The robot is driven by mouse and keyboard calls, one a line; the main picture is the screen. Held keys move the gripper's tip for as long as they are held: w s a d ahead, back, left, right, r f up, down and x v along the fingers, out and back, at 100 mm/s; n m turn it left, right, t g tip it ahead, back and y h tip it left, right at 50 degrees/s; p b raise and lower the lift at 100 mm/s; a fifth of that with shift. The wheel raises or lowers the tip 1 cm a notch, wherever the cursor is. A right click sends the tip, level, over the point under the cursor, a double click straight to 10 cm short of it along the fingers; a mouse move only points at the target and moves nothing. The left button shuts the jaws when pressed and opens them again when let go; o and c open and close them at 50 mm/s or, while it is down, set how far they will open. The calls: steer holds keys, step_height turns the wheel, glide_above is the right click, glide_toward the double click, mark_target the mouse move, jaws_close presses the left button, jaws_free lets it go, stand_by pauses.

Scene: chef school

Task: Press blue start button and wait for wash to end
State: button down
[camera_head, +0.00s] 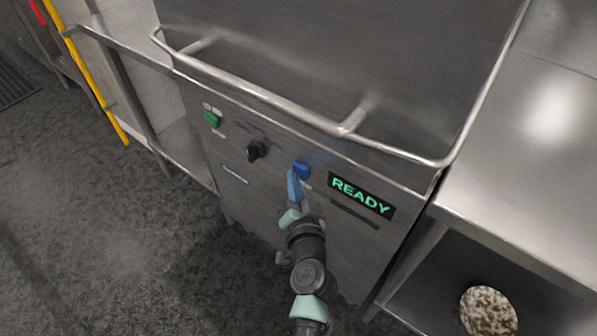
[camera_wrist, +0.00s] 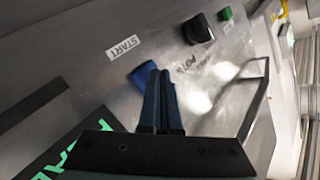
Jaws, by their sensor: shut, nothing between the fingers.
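The blue start button (camera_head: 302,170) sits on the steel front panel of the dishwasher (camera_head: 225,150), left of a display (camera_head: 361,196) that reads READY in green. My gripper (camera_head: 294,176) is shut and empty, with its blue fingertips right at the button in the head view. In the wrist view the button (camera_wrist: 143,75) shows beside a START label (camera_wrist: 124,47), partly hidden behind the fingertips of my gripper (camera_wrist: 160,72). Whether the tips touch the button or stop just short of it, I cannot tell.
A black knob (camera_head: 256,151) and a green button (camera_head: 212,119) are on the same panel, to the left. A metal bar handle (camera_head: 270,98) runs across above the panel. A steel counter (camera_head: 520,190) stands at the right, with a speckled round item (camera_head: 487,311) below it.

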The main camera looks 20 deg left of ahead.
steer(key=shift+w+d, duration=0.15)
steer(key=shift+w, duration=0.15)
steer(key=shift+s, duration=0.1)
stand_by(0.4)
steer(key=shift+s+a, duration=0.3)
steer(key=shift+s, duration=0.5)
steer(key=shift+s+a+p, duration=0.2)
steer(key=shift+s+a, duration=0.1)
steer(key=shift+s, duration=0.5)
steer(key=shift+s+a+p, duration=0.2)
steer(key=shift+s+a, duration=0.1)
steer(key=shift+s, duration=0.45)
steer(key=shift+s+a+p, duration=0.2)
steer(key=shift+s+a, duration=0.1)
steer(key=shift+s, duration=0.5)
